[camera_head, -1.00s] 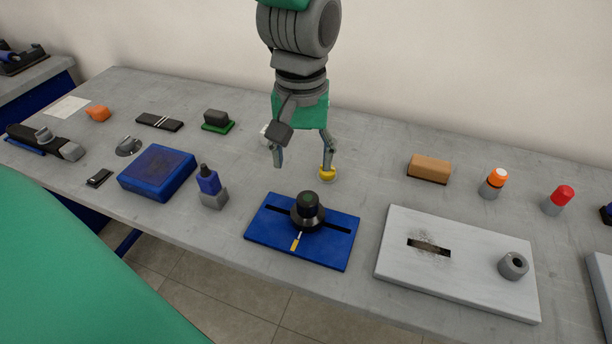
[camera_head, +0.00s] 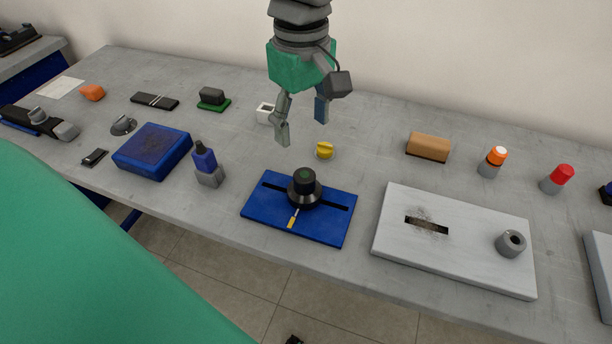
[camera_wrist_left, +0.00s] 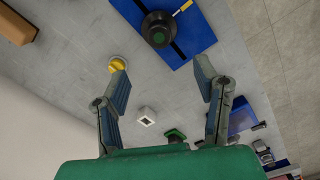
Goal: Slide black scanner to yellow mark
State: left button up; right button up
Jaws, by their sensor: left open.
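The black scanner (camera_head: 304,188) is a round black knob with a green top. It sits over the dark slot of a blue plate (camera_head: 262,212), near the slot's middle. A yellow mark (camera_head: 292,218) with a white line is on the plate just in front of the scanner. My left gripper (camera_head: 302,130) is open and empty, above the table behind the blue plate and apart from the scanner. In the left wrist view the scanner (camera_wrist_left: 158,29) and blue plate (camera_wrist_left: 202,38) lie beyond the open fingers (camera_wrist_left: 160,84). My right gripper is not in view.
A small yellow knob (camera_head: 325,150) stands behind the plate. A grey slotted board (camera_head: 460,262) with a grey ring (camera_head: 511,243) lies to the right. A blue box (camera_head: 153,150) and a blue bottle in a grey holder (camera_head: 207,163) stand to the left. Bare table surrounds the plate.

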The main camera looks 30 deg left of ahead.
aim_at(305, 174)
pick_arm(q)
notch_tip(305, 174, down, 14)
jog(key=n+b, duration=0.2)
jog(key=shift+d+r+n+b, duration=0.15)
jog(key=shift+r+n+b, duration=0.15)
jog(key=shift+b, duration=0.1)
